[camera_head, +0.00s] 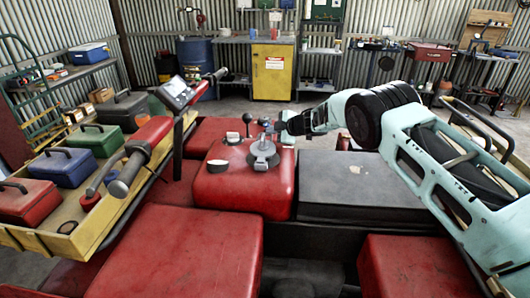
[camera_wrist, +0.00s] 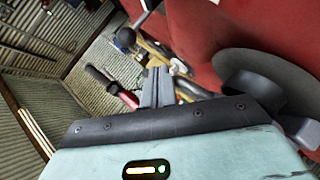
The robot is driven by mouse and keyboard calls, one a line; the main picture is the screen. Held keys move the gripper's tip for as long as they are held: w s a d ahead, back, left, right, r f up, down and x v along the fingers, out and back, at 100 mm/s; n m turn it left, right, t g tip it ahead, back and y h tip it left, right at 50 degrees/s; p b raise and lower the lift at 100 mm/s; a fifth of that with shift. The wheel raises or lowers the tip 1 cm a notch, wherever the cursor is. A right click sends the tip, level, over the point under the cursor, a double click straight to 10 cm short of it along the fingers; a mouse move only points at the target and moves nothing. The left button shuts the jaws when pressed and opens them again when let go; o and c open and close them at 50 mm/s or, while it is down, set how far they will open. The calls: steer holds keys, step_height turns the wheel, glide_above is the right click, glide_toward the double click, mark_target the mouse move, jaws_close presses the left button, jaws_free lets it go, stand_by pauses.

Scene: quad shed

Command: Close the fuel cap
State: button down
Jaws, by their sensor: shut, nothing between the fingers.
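The red fuel tank (camera_head: 243,186) sits mid-picture in the head view. A round grey fuel cap fitting (camera_head: 263,150) stands on its top, with a raised part above a flat disc; I cannot tell how far the cap is open. A grey disc and dark round part (camera_wrist: 262,78) show at the right in the wrist view, beside my gripper. My gripper (camera_head: 270,127) is just behind the fitting in the head view. In the wrist view its fingers (camera_wrist: 158,72) are together and empty. Contact with the fitting cannot be made out.
The handlebar (camera_head: 148,140) and a rack of boxes (camera_head: 70,228) are at the left. A black seat (camera_head: 352,180) is at the right.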

steer(key=shift+f, duration=0.25)
stand_by(0.4)
steer(key=b+v, duration=0.4)
steer(key=v, duration=1.2)
steer(key=g+p, duration=0.1)
steer(key=p, duration=0.8)
glide_above(270, 142)
step_height(270, 142, down, 3)
steer(key=shift+s+r, duration=0.1)
steer(key=shift+s, duration=0.05)
steer(key=shift+w+f+p, duration=0.45)
steer(key=shift+w+f, duration=0.55)
steer(key=shift+f, duration=0.1)
steer(key=shift+w+f, duration=0.45)
steer(key=shift+f, duration=0.1)
